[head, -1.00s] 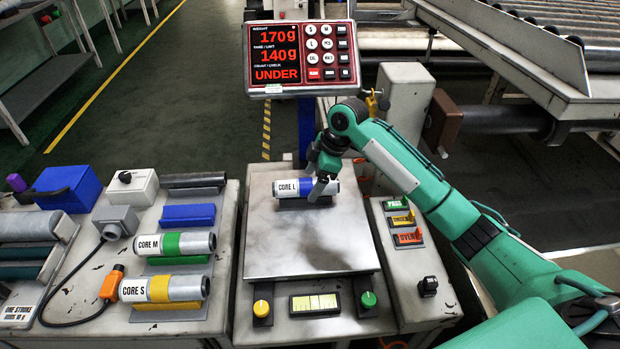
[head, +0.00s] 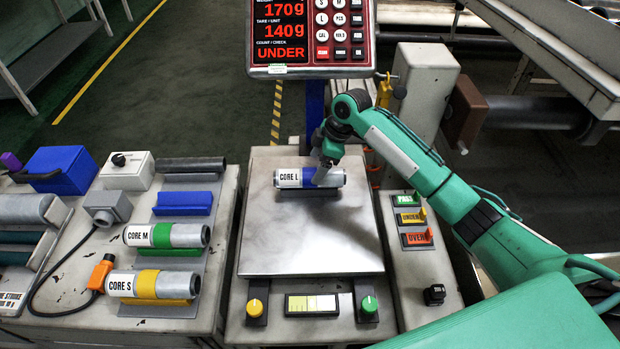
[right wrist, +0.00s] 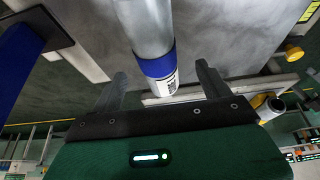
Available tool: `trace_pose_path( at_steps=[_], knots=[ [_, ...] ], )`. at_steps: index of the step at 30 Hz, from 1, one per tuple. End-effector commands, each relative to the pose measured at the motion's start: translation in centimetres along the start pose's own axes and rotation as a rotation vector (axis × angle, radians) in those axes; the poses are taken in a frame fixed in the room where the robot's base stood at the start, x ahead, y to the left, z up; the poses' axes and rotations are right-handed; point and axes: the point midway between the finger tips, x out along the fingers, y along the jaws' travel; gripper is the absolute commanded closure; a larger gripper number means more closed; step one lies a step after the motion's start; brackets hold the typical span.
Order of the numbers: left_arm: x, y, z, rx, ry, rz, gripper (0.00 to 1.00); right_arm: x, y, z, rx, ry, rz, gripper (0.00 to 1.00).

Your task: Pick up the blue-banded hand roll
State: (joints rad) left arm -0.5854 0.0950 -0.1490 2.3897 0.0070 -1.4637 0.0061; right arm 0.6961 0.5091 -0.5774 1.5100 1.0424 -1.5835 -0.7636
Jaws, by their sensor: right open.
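The blue-banded hand roll (head: 291,178), labelled CORE L, lies level on a dark cradle on the scale's steel plate (head: 310,240). My right gripper (head: 325,176) is over the right part of the roll, and its finger covers part of the blue band. In the right wrist view the roll (right wrist: 147,25) runs between the two spread fingers of the right gripper (right wrist: 161,70), with the blue band between the tips. The fingers are open, and I see a gap on each side. My left gripper is not in view.
The scale display (head: 310,40) behind the plate reads 170g and UNDER. Left of the plate are a green-banded CORE M roll (head: 190,235), a yellow-banded CORE S roll (head: 178,284) and an empty blue cradle (head: 183,203). Status tags (head: 408,217) lie to the right. The plate's front is clear.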

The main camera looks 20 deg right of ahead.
Motion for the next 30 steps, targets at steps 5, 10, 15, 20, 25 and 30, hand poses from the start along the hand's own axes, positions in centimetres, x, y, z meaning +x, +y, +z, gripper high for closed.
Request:
trace_pose_path(
  at_steps=[5, 10, 15, 20, 25, 30],
  knots=[
    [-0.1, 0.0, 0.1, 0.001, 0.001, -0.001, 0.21, 1.3, 0.1, 0.1, 0.001, 0.000, -0.001, 0.21],
    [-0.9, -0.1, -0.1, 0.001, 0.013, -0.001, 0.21, 3.9, 0.5, 0.4, 0.001, -0.001, -0.003, 0.21],
    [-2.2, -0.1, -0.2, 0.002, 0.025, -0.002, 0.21, 5.4, 0.5, 0.4, 0.001, 0.000, -0.001, 0.21],
    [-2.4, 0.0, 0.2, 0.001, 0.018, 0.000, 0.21, 5.3, 0.5, 0.3, 0.000, 0.000, 0.000, 0.21],
    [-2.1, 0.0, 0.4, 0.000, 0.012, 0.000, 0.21, 5.3, 0.5, 0.3, 0.000, 0.000, 0.000, 0.51],
    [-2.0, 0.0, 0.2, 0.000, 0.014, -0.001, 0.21, 5.2, 0.5, 0.3, 0.000, 0.001, 0.001, 0.79]
  ],
)
